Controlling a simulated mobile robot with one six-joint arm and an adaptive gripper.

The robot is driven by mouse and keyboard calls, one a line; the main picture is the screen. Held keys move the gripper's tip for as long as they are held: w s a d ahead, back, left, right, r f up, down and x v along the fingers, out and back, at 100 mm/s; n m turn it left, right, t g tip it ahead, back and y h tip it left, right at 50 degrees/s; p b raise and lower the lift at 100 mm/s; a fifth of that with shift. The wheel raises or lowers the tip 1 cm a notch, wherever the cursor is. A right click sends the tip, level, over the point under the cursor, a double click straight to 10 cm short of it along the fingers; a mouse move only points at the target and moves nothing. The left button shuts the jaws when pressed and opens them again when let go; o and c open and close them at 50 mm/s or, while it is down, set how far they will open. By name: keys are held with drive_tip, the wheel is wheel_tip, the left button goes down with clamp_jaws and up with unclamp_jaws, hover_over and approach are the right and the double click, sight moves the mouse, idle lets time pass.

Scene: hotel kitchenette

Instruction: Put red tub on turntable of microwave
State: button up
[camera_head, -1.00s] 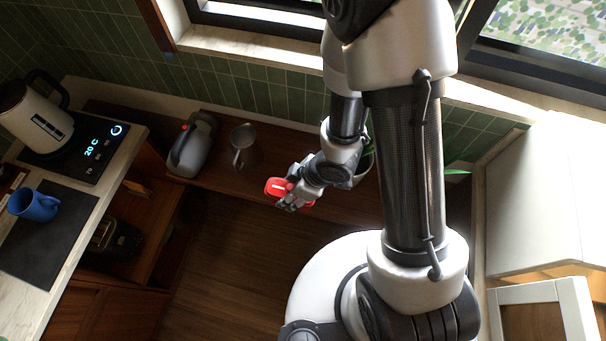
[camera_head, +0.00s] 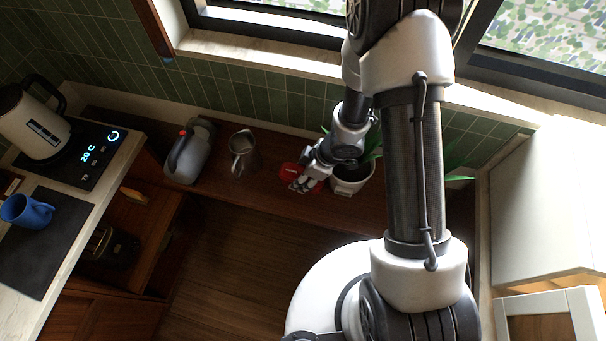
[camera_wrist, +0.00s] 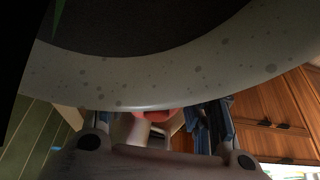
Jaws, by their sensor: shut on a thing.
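The red tub (camera_head: 289,172) is between the fingers of my gripper (camera_head: 303,183) in the head view, over the wooden counter at the back. My gripper is shut on it and partly covers it. In the wrist view a little of the red tub (camera_wrist: 158,115) shows between the fingers of my gripper (camera_wrist: 165,125); most of it is hidden behind a pale speckled rim. I see no microwave or turntable that I can make out in either view.
A plant pot (camera_head: 352,181) stands right beside my gripper; its speckled rim (camera_wrist: 180,75) fills the wrist view. A metal pitcher (camera_head: 241,152) and a grey jug (camera_head: 188,152) stand to the left. A kettle (camera_head: 35,125) and a blue mug (camera_head: 30,210) are at far left.

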drive_tip(key=shift+f, duration=0.15)
drive_tip(key=o, duration=1.3)
drive_tip(key=shift+c, duration=0.2)
